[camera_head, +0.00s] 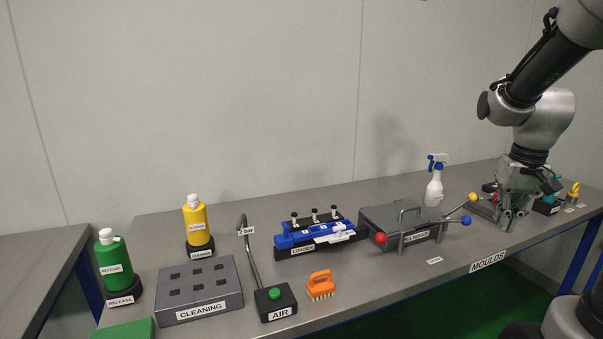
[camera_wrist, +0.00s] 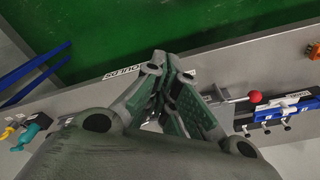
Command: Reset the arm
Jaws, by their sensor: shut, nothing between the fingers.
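My gripper (camera_head: 507,222) hangs from my arm at the right of the head view, pointing down over the right part of the grey bench (camera_head: 350,298). It is shut with nothing between its fingers. In the wrist view the closed fingers (camera_wrist: 168,62) reach up toward the front edge of the bench, by the MOULDS label, and hide part of the bench behind them. From the head view I cannot tell whether the fingertips touch the bench.
Left of my gripper stand a mould station (camera_head: 400,222) with red, blue and yellow knobs and a white spray bottle (camera_head: 434,188). Further left are a blue loader (camera_head: 300,238), orange brush (camera_head: 320,286), air hose, cleaning block (camera_head: 200,289) and bottles. Small teal and yellow items (camera_wrist: 30,132) lie right of it.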

